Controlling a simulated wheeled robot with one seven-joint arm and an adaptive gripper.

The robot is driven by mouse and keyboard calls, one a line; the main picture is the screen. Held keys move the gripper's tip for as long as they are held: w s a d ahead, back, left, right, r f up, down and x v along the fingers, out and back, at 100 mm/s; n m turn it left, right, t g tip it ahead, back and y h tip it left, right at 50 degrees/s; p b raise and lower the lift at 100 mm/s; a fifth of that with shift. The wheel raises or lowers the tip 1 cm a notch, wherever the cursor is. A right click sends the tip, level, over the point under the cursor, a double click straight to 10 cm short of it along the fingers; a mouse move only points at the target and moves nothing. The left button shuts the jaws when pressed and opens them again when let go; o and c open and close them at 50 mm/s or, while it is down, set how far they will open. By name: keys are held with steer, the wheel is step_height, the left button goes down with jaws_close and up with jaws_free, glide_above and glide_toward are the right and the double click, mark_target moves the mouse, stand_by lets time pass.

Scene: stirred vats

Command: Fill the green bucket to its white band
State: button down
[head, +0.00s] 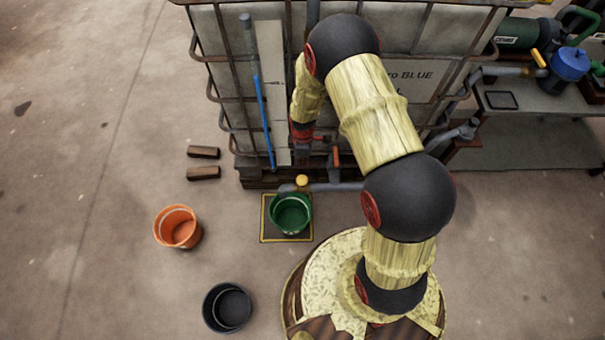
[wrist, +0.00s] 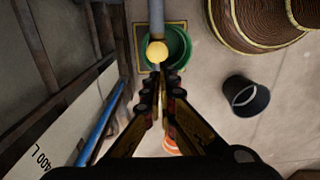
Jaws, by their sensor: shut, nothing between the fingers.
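The green bucket (head: 290,226) stands upright on a yellow-edged dark square in front of the big caged tank (head: 228,60). A pale band shows inside its rim, but I cannot tell the liquid level. A grey pipe (head: 335,187) with a yellow knob (head: 302,180) runs from the tank over the bucket's back edge. In the wrist view the pipe (wrist: 157,18) and knob (wrist: 156,51) partly cover the green bucket (wrist: 184,46). My gripper (wrist: 166,74) is shut and empty, its tips appearing just below the knob; I cannot tell whether they touch it.
An orange bucket (head: 178,228) and a black bucket (head: 227,308) stand on the floor to the left. A blue rod (head: 263,115) leans along the tank front. Two dark blocks (head: 203,172) lie beside the tank. Open floor lies at far left.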

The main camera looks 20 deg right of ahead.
mark_target(303, 181)
step_height(303, 181, down, 14)
steer(key=b, duration=0.5)
step_height(303, 181, down, 2)
steer(key=shift+f+b, duration=0.25)
steer(key=shift+b, duration=0.4)
steer(key=shift+r, duration=0.1)
stand_by(6.0)
